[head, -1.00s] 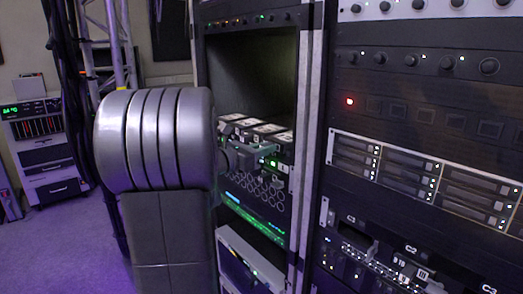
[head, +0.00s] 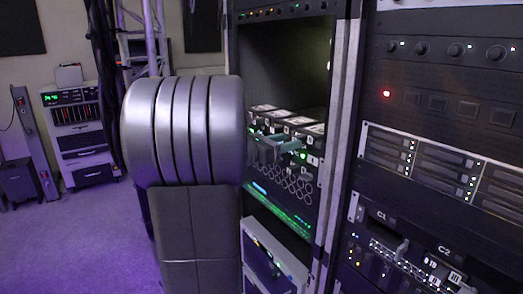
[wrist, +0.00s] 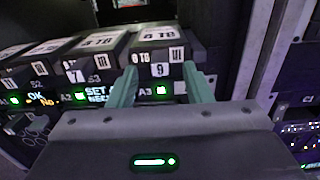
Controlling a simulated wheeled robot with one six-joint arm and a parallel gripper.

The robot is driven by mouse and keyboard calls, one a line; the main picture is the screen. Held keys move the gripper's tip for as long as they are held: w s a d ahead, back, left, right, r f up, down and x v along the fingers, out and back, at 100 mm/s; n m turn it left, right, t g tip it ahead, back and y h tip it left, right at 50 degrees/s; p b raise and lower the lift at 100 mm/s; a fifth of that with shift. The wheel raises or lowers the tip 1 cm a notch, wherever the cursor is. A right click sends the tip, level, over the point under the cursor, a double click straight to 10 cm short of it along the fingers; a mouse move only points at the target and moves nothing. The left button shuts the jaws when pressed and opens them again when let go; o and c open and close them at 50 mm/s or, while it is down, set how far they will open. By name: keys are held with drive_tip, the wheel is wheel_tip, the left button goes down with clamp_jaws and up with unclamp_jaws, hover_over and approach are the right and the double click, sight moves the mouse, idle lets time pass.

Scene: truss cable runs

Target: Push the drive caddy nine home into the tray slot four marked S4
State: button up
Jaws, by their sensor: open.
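The drive caddy nine (wrist: 160,57) is a dark box with a pale top label and a white 9 on its front, at the right end of a row of caddies in the wrist view. My gripper (wrist: 159,69) is open, its two teal fingers reaching to either side of that caddy's front. I cannot tell whether they touch it. In the head view my gripper (head: 280,148) shows small at the tray, partly behind my arm. The S4 mark is not visible, and how far the caddy sits in its slot is unclear.
Other caddies (wrist: 77,65) stand close on the left, above a strip marked S3 (wrist: 93,79) with green lights. A pale rack post (wrist: 263,60) rises just right of the gripper. The rack bay (head: 285,65) above the caddies is empty.

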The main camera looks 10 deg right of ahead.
sight(295, 139)
drive_tip(key=b+v, duration=0.1)
drive_tip(key=v, duration=0.9)
drive_tip(key=shift+r, duration=0.1)
drive_tip(key=p+x, duration=0.2)
drive_tip(key=x, duration=1.1)
drive_tip(key=shift+w+d, duration=0.1)
drive_tip(key=shift+d, duration=0.25)
drive_tip(key=shift+a, duration=0.15)
drive_tip(key=shift+a, duration=0.1)
